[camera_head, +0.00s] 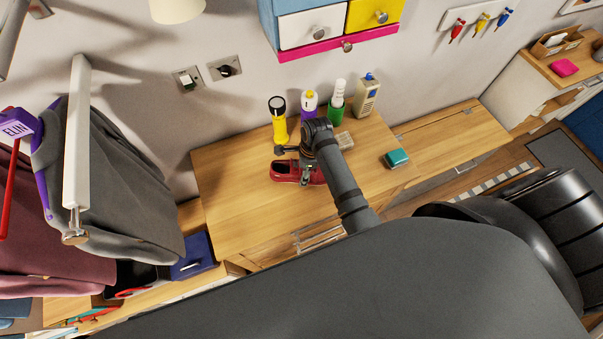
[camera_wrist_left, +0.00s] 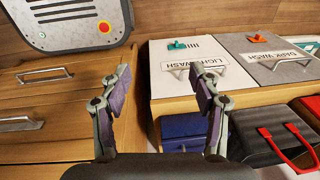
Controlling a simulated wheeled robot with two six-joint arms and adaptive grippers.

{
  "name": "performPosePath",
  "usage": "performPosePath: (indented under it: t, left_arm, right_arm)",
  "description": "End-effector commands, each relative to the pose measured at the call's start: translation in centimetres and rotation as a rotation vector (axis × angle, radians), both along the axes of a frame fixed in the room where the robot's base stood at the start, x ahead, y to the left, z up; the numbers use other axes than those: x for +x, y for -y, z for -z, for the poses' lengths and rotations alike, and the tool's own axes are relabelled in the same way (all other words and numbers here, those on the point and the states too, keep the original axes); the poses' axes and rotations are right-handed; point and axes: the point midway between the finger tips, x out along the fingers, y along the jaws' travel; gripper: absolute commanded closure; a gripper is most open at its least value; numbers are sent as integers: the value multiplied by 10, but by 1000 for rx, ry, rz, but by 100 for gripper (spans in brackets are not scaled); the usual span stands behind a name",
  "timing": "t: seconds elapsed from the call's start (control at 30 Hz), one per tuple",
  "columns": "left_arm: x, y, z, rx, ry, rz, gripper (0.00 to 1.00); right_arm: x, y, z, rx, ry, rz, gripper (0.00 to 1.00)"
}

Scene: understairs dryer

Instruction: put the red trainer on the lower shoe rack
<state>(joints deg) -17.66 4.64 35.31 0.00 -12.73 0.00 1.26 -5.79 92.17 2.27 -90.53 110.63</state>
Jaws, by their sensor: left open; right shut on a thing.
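My left gripper (camera_wrist_left: 160,78) shows only in the left wrist view. It is open, with nothing between its fingers, in front of the drawers and wash bins. I cannot pick out the lower shoe rack for certain in either view.
A yellow torch (camera_head: 278,122), several bottles and a teal box (camera_head: 396,158) stand on the wooden top (camera_head: 235,200). Hanging coats (camera_head: 110,190) crowd the left. A blue box (camera_head: 194,257) is below them. The wooden top's left part is clear.

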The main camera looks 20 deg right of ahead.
Motion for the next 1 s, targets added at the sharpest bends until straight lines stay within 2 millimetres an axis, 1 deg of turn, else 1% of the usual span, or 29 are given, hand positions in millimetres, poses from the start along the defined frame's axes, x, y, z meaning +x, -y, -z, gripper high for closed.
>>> performPosePath:
  t: [0.03, 0.1, 0.2, 0.3, 0.43, 0.6, 0.63, 0.8, 1.0]
  left_arm:
    - [-4, 0, 0, 0, -6, 0, 37]
    - [-4, 0, -2, 0, -7, -1, 37]
    - [-1, 1, -13, -1, -2, 0, 37]
    - [5, 1, -16, -1, 8, 0, 37]
    - [14, 1, -15, -2, 22, 1, 37]
    - [16, 1, -15, -2, 24, 1, 37]
    - [15, 1, -15, -2, 24, 1, 37]
    - [12, 1, -14, -2, 19, 1, 37]
    - [9, 1, -14, -1, 14, 0, 37]
  right_arm:
    - [1, -1, 0, 1, 1, 0, 75]
    - [3, -6, 5, 2, 1, -1, 75]
    - [2, -5, 20, -1, -3, 0, 75]
    - [3, -5, 32, 0, 1, 0, 75]
    - [3, -5, 36, 1, 1, 0, 75]
    - [2, -5, 37, 1, 1, 0, 75]
    - [2, -5, 38, 1, 1, 0, 33]
    - [2, -5, 37, 1, 1, 0, 11]
    - [2, -5, 37, 1, 1, 0, 11]
